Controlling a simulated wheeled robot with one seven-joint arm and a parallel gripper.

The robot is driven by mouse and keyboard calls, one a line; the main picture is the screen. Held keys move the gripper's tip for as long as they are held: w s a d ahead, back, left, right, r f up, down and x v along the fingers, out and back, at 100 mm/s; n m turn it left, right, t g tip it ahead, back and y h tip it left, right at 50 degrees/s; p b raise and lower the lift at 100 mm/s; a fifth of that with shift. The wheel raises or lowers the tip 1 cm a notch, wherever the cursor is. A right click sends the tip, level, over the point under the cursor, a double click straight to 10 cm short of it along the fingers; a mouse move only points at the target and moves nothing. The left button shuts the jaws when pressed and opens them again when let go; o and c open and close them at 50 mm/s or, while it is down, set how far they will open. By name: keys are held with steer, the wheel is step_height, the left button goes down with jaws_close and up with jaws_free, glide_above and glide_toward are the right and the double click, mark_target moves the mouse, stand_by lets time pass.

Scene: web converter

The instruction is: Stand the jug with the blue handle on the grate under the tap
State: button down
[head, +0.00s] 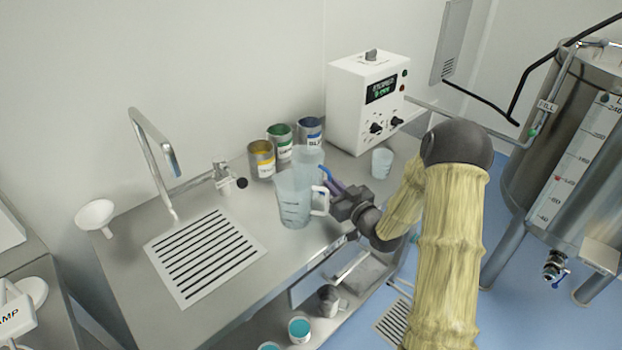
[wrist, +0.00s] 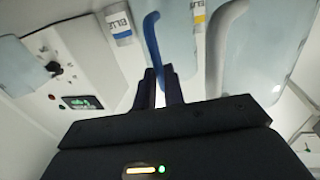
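The jug with the blue handle (head: 309,156) is clear and stands behind another jug in the head view, partly hidden by it. Its blue handle (head: 327,174) points right, toward my gripper (head: 333,188). In the wrist view the blue handle (wrist: 153,40) runs down between my two fingers (wrist: 160,72), which are close together on either side of it; my gripper looks shut on it. The slotted grate (head: 205,254) is bare, set in the counter at the left. The tap (head: 160,150) arches over its back edge.
A clear jug with a pale handle (head: 294,200) stands in front, close to my gripper. Yellow, green and blue labelled cans (head: 262,160) stand behind. A white control box (head: 366,105) and small beaker (head: 382,163) are right. A small valve (head: 226,180) sticks out behind the grate.

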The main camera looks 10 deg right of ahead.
stand_by(0.3)
step_height(320, 180, up, 10)
steer(key=shift+b, duration=0.3)
stand_by(0.7)
